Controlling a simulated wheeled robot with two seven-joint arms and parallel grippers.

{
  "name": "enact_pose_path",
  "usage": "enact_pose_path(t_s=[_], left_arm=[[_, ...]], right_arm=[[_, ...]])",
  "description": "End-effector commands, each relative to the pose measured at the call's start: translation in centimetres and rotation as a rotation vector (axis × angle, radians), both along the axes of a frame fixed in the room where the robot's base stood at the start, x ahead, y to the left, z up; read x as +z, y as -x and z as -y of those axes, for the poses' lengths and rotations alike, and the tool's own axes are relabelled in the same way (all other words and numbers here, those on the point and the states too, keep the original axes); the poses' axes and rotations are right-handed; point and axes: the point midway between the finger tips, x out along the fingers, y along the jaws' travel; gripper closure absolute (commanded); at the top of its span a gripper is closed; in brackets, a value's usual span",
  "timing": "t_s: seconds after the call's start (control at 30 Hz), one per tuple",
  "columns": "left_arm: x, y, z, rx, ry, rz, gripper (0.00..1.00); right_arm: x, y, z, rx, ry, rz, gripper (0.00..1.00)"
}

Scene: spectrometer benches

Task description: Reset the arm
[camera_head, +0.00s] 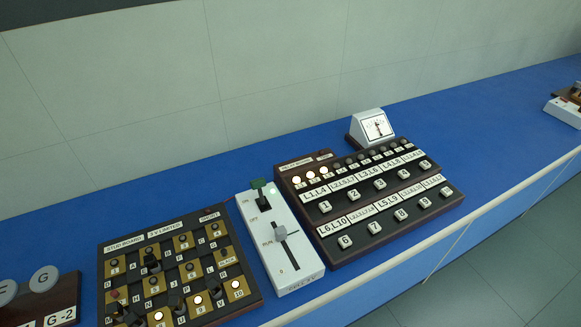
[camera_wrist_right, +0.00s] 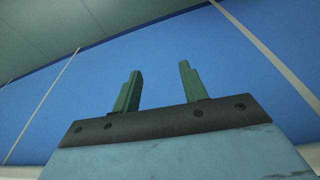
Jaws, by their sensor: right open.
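In the right wrist view my right gripper (camera_wrist_right: 160,90) shows two green fingers standing wide apart, with nothing between them. Behind the fingers is a plain blue surface crossed by pale lines. In the head view neither gripper nor arm shows, so my left gripper is out of sight.
The blue bench (camera_head: 455,130) carries a stud board (camera_head: 205,232), a white switch unit (camera_head: 295,268), a numbered button panel (camera_head: 333,258) and a small dial meter (camera_head: 374,127). Round discs (camera_head: 44,279) sit at the left edge. Bare bench lies right of the panel.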

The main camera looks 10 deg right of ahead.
Motion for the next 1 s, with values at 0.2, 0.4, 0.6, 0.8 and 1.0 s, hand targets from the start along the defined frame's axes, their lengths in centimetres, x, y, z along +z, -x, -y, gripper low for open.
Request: enact_pose_path(t_s=[0.2,0.4,0.6,0.8,1.0], left_arm=[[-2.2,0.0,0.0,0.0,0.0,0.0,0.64],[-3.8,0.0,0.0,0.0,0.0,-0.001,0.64],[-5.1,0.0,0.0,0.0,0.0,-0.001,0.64],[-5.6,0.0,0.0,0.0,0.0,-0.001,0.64],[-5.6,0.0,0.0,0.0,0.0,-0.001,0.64]], right_arm=[[-11.1,4.0,0.6,0.009,0.006,-0.051,0.57],[-19.0,9.4,1.4,0.017,0.012,-0.09,0.57],[-23.9,14.9,2.5,0.025,0.016,-0.121,0.57],[-25.5,17.6,3.0,0.029,0.018,-0.133,0.57],[-25.5,17.6,3.0,0.029,0.018,-0.133,0.57]])
